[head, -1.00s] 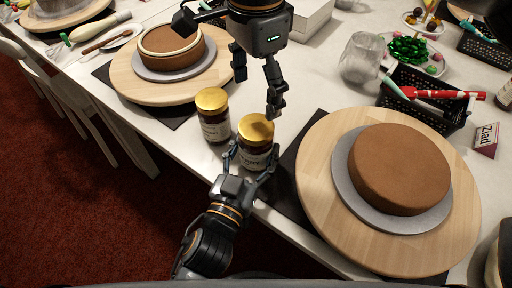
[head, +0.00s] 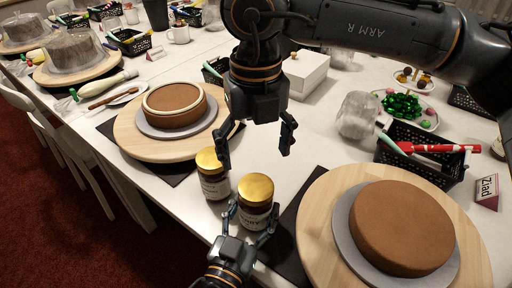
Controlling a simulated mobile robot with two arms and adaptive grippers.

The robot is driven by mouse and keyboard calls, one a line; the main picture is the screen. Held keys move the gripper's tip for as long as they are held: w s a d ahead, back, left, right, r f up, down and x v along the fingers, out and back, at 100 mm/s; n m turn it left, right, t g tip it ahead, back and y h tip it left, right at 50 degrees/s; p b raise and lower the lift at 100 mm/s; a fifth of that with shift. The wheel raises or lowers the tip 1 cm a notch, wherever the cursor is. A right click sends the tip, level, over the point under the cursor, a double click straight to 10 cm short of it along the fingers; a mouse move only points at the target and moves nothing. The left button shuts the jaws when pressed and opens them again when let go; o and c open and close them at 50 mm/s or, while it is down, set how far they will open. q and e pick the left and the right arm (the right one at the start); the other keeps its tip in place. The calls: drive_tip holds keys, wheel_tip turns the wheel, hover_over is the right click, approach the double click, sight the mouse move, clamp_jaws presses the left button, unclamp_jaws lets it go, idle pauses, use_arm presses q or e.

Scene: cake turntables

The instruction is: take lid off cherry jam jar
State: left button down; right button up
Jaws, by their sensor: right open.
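Two dark glass jars with gold lids stand side by side at the table edge. The nearer jar (head: 256,217) has a white label, only partly readable, that seems to end in "RRY". Its gold lid (head: 256,187) is on. The other jar (head: 215,186) stands just behind it to the left, also lidded. My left gripper (head: 250,222) comes from the front edge with its fingers around the nearer jar's body, one on each side. My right gripper (head: 255,153) is open and empty, pointing down above and slightly behind the lid, fingers spread and apart from it.
A chocolate cake on a wooden turntable (head: 318,215) stands close on the right. Another turntable (head: 128,133) with a cake is at the back left. A black basket (head: 425,166), a clear glass jar (head: 358,117) and a white box (head: 305,75) stand behind.

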sight(256, 186)
drive_tip(key=m, duration=0.6)
drive_tip(key=shift+f, duration=4)
